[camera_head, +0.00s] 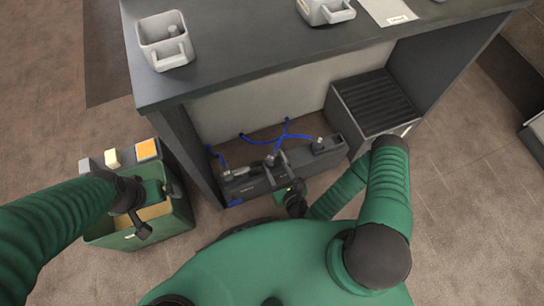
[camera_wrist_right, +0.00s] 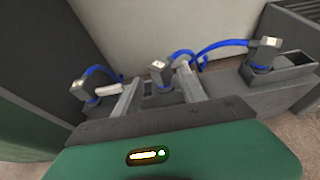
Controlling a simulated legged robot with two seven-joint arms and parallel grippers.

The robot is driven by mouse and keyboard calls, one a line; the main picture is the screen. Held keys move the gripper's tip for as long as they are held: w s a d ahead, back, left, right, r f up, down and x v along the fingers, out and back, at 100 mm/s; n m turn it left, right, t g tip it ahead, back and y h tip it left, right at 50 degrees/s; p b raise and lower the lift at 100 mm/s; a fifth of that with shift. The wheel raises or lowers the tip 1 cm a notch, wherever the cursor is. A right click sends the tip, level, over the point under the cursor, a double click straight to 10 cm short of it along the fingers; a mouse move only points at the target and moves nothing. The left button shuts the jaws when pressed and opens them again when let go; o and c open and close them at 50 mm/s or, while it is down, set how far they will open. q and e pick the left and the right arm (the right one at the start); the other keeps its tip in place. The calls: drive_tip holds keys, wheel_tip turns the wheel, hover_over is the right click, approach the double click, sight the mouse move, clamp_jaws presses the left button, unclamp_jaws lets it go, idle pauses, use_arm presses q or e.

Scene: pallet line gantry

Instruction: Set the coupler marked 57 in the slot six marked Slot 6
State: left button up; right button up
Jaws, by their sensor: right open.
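Several grey couplers with blue hoses stand on a dark low rack (camera_head: 300,158) under the bench. One coupler (camera_head: 319,144) is at the rack's right end; it also shows in the right wrist view (camera_wrist_right: 265,55). A middle coupler (camera_wrist_right: 159,76) appears between the fingers of my right gripper (camera_wrist_right: 158,92), which is open. I cannot tell whether they touch. Another coupler (camera_wrist_right: 79,91) is at left. In the head view my right gripper (camera_head: 293,192) is low by the rack's front. My left gripper (camera_head: 142,222) hangs over a green bin. The numbers 57 and Slot 6 are not readable.
The dark bench top (camera_head: 240,60) carries two grey holders (camera_head: 165,42) (camera_head: 325,10) and a pale card (camera_head: 389,10). A ribbed grey box (camera_head: 372,100) stands right of the rack. The green bin (camera_head: 180,217) is at left.

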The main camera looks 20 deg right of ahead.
drive_tip(key=w+d+r+n+g, duration=0.1)
drive_tip(key=d+r+n+g, duration=0.3)
drive_tip(key=n, duration=0.9)
drive_tip(key=w+d+r+n+g, duration=0.15)
drive_tip(key=r+n+g, duration=0.45)
drive_tip(key=n, duration=0.7)
drive_tip(key=s+a+r+n, duration=0.1)
drive_tip(key=s+r+n, duration=0.3)
drive_tip(key=r, duration=0.4)
drive_tip(key=s+r+n+g, duration=0.1)
drive_tip(key=s+r+n, duration=0.4)
drive_tip(key=r, duration=0.3)
drive_tip(key=shift+a+n, duration=0.3)
drive_tip(key=shift+a, duration=0.05)
